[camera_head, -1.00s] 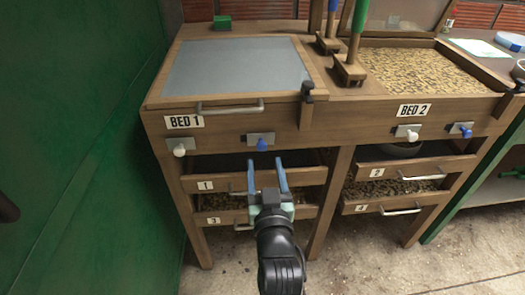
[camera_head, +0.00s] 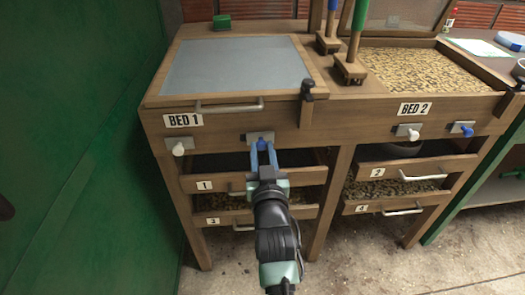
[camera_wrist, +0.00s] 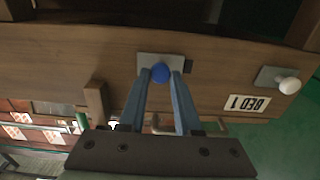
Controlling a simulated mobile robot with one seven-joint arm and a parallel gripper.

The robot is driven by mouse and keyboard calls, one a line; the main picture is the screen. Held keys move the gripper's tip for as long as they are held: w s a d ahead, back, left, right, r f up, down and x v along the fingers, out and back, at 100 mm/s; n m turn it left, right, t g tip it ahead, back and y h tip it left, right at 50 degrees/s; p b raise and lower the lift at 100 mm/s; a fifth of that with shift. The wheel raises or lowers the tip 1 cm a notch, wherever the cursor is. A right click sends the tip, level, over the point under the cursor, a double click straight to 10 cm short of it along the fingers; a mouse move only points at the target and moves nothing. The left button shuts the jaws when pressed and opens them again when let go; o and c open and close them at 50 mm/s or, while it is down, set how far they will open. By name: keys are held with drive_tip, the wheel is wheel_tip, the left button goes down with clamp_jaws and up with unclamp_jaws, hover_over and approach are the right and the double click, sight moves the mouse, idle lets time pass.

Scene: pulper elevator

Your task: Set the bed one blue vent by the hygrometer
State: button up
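In the wrist view the blue knob (camera_wrist: 160,72) sits between my fingertips, with little or no gap on either side. My gripper (camera_head: 263,148) has blue fingers, drawn in close around the knob, and looks shut on it. The fingers partly hide the knob in the head view. I cannot pick out a hygrometer; a round object (camera_head: 519,69) is cut off at the right edge, too partial to identify.
A white knob (camera_head: 178,149) is left of the blue one. Bed two has its own white knob (camera_head: 413,135) and blue knob (camera_head: 467,129). Drawers 1 (camera_head: 225,184) and 3 jut out below my gripper. A green wall (camera_head: 70,130) stands close at left.

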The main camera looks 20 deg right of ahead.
clamp_jaws()
idle(1.0)
